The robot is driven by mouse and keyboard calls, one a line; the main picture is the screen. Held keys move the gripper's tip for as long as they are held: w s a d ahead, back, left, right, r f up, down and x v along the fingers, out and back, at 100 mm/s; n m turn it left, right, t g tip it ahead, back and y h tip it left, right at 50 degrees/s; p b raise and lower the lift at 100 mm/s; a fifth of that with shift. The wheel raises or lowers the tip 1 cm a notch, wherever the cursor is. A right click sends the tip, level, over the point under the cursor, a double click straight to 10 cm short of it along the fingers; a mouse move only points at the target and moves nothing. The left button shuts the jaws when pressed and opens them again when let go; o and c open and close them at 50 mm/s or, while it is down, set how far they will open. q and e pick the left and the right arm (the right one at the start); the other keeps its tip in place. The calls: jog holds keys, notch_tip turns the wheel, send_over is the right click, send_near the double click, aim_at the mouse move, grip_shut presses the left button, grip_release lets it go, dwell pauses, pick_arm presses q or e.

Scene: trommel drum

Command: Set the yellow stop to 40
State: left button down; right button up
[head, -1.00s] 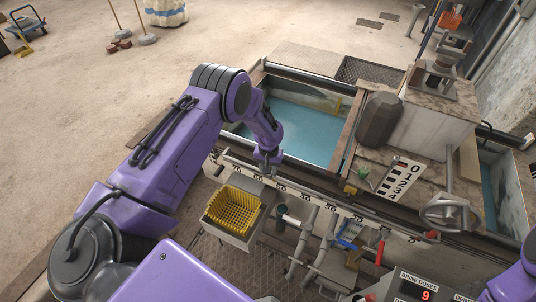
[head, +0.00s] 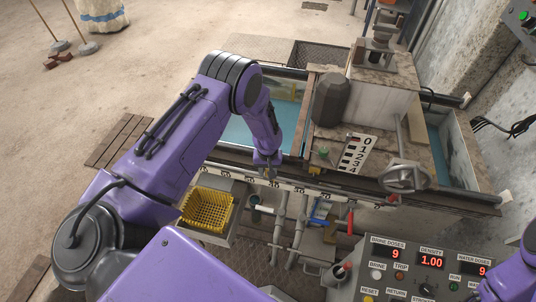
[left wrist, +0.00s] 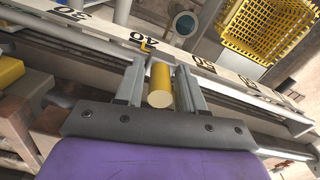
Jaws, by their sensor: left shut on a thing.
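The yellow stop (left wrist: 160,85) shows as a round yellow knob between the fingers of my left gripper (left wrist: 159,88) in the left wrist view. The gripper is shut on it. In the head view my left gripper (head: 267,171) is at the scale strip (head: 345,200) along the tank's front edge and hides the stop. My right gripper is out of view.
A yellow basket (head: 207,210) sits in front of the rail. Pipes with a red-handled valve (head: 350,222) stand below it. A handwheel (head: 405,176) and a control panel (head: 430,265) with red displays are on the right. The blue tank (head: 285,105) lies behind the rail.

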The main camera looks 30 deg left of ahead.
pick_arm(q)
jog(key=shift+d, duration=0.1)
jog(key=c, duration=1)
grip_release()
jog(key=shift+o, duration=0.2)
notch_tip(320, 180, up, 10)
jog(key=shift+r+b, duration=0.25)
jog(key=shift+b, duration=0.15)
